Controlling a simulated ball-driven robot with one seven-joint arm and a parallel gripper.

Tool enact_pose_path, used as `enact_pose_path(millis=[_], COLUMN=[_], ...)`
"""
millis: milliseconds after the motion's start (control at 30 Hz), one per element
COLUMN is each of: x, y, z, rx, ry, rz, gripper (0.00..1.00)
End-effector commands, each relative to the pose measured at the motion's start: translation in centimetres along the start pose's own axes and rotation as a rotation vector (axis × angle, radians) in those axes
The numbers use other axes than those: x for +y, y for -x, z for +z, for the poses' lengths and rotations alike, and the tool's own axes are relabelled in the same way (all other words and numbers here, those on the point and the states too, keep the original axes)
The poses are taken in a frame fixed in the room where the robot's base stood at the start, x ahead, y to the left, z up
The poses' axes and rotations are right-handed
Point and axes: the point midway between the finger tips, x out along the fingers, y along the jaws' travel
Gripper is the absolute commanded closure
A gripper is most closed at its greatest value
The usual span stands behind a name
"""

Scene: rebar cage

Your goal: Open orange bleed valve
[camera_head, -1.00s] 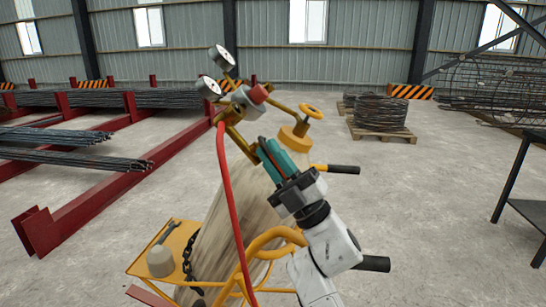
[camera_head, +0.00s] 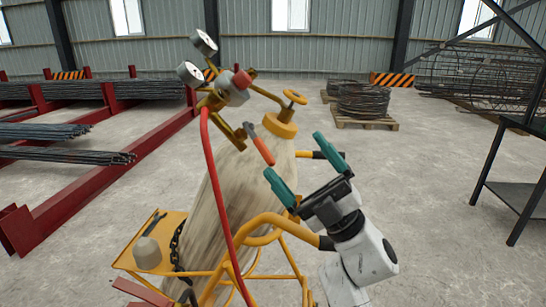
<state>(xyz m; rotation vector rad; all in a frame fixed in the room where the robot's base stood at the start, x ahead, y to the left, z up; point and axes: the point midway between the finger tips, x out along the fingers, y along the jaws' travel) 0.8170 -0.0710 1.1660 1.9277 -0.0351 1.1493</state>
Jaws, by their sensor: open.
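An orange lever (camera_head: 260,143), which appears to be the bleed valve handle, hangs slanted below the regulator (camera_head: 232,88), beside yellow brass fittings. My gripper (camera_head: 293,153) has its two teal fingers spread wide. It is to the right of the lever and empty, with the left fingertip just below the lever's lower end; I cannot tell whether they touch. The regulator carries two round gauges, a red knob (camera_head: 241,79) and a red hose (camera_head: 222,180). A yellow-orange handwheel (camera_head: 294,97) sits on top of the worn cylinder (camera_head: 225,200).
The cylinder leans in a yellow cart (camera_head: 270,220) with black-gripped handles close to my gripper. A small yellow tray (camera_head: 155,255) is at left. A dark metal table (camera_head: 515,195) stands at right. Red rebar racks (camera_head: 90,165) are at left; the floor between is open.

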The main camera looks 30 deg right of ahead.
Motion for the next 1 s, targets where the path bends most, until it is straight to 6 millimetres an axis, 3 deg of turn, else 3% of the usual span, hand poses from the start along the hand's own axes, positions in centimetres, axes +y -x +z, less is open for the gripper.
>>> enact_pose_path(millis=[33, 67, 500, 667, 733, 1000], x=[2.6, 2.8, 3.1, 2.9, 2.7, 0.2], y=[1.0, 1.2, 1.8, 1.2, 0.3, -3.1], z=[0.3, 0.2, -0.2, 0.2, 0.8, 4.7], rx=[-0.009, -0.009, -0.006, -0.035, -0.084, -0.451], ry=[0.023, 0.025, 0.018, 0.029, 0.049, 0.196], rz=[0.031, 0.031, 0.022, 0.026, 0.032, 0.006], gripper=[0.49, 0.78, 0.8, 0.95, 1.0, 1.0])
